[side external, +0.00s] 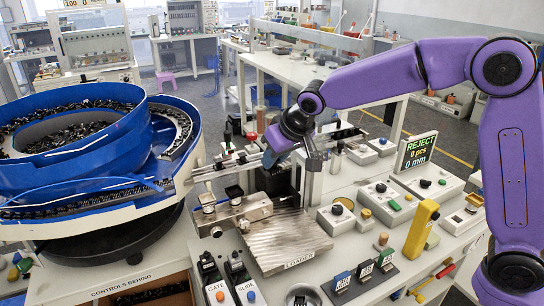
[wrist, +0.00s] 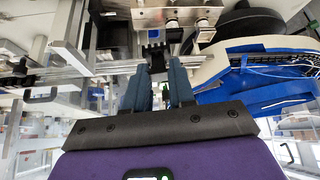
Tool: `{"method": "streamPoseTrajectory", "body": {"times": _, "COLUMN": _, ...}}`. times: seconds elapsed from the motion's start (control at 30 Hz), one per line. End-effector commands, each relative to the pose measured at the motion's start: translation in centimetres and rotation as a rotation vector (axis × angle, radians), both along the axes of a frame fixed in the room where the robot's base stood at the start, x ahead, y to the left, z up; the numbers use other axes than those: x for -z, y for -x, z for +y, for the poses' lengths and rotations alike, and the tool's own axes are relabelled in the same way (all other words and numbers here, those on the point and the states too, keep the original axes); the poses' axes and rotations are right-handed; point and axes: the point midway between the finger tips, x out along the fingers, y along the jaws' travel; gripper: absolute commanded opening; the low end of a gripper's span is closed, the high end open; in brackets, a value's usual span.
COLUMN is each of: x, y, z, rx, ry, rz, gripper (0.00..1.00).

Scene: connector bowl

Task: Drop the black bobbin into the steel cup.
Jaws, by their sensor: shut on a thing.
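My gripper (side external: 270,158) points down over the middle of the bench, just right of the blue bowl. In the wrist view its two blue-grey fingers (wrist: 157,68) stand a little apart. A small dark piece, which looks like the black bobbin (wrist: 155,55), shows between the fingertips, and the gripper is shut on it. Its shape is hard to make out, and in the side view I cannot tell it from the dark parts behind the fingers.
A large blue bowl feeder (side external: 95,165) full of black parts fills the left. A ribbed metal loader plate (side external: 285,243) lies in front of my gripper. Control boxes, a yellow block (side external: 421,228) and a REJECT display (side external: 415,151) stand to the right, leaving little free room.

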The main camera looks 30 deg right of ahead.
Motion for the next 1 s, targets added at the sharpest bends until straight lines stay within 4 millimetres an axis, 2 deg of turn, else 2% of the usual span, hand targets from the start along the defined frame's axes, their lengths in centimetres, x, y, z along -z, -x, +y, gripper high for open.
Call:
{"method": "streamPoseTrajectory", "body": {"times": 0.27, "x": 0.4, "y": 0.1, "z": 0.1, "rx": -0.011, "ry": 0.001, "rz": 0.001, "gripper": 0.00}}
{"method": "streamPoseTrajectory", "body": {"times": 0.47, "x": 3.1, "y": 1.0, "z": 0.7, "rx": -0.103, "ry": 0.014, "rz": 0.004, "gripper": 0.00}}
{"method": "streamPoseTrajectory", "body": {"times": 0.77, "x": 9.0, "y": 5.0, "z": 1.6, "rx": -0.334, "ry": 0.027, "rz": 0.005, "gripper": 0.00}}
{"method": "streamPoseTrajectory", "body": {"times": 1.0, "x": 13.1, "y": 9.6, "z": 1.3, "rx": -0.515, "ry": 0.025, "rz": 0.003, "gripper": 0.00}}
